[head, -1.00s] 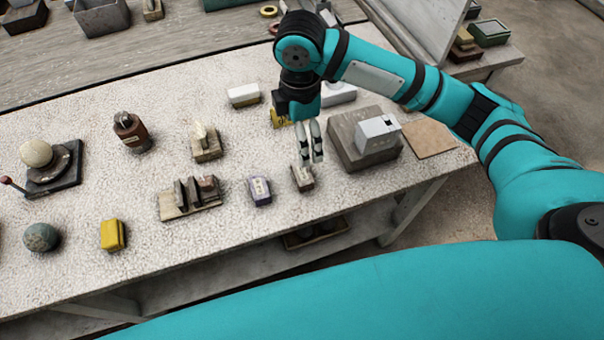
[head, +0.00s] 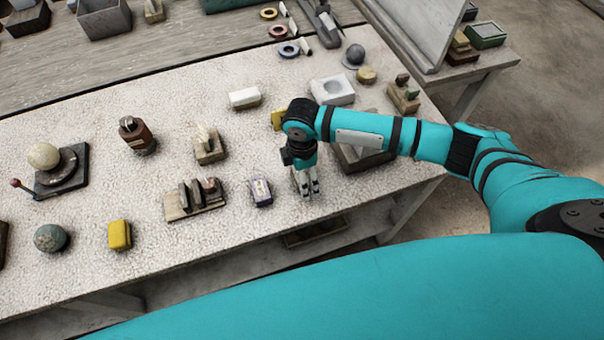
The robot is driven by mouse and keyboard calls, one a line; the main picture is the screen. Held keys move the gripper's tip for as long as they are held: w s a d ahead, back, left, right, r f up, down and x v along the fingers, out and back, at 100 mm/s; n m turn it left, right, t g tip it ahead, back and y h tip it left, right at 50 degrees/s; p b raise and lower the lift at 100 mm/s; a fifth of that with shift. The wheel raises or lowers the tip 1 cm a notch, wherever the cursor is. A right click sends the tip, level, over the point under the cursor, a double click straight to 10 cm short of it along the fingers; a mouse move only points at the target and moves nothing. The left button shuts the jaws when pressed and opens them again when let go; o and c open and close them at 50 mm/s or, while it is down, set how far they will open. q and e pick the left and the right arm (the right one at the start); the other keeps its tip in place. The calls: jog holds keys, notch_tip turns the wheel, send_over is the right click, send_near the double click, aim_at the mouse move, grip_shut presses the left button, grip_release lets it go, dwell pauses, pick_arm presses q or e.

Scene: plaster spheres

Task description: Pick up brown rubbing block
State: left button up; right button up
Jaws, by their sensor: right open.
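The brown rubbing block (head: 296,180) lies near the front edge of the pale speckled table, just right of a small purple-and-white block. It is mostly hidden behind my right gripper (head: 309,190). The right gripper points down with its fingers open, right at the block. I cannot tell whether the fingers touch it or straddle it. My left gripper is not in view.
A purple-and-white block (head: 261,192) is close on the left, and a wooden rack of blocks (head: 195,200) stands farther left. A yellow block (head: 278,119) sits behind.

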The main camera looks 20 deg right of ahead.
jog(key=shift+f, duration=0.45)
jog(key=c, duration=1.4)
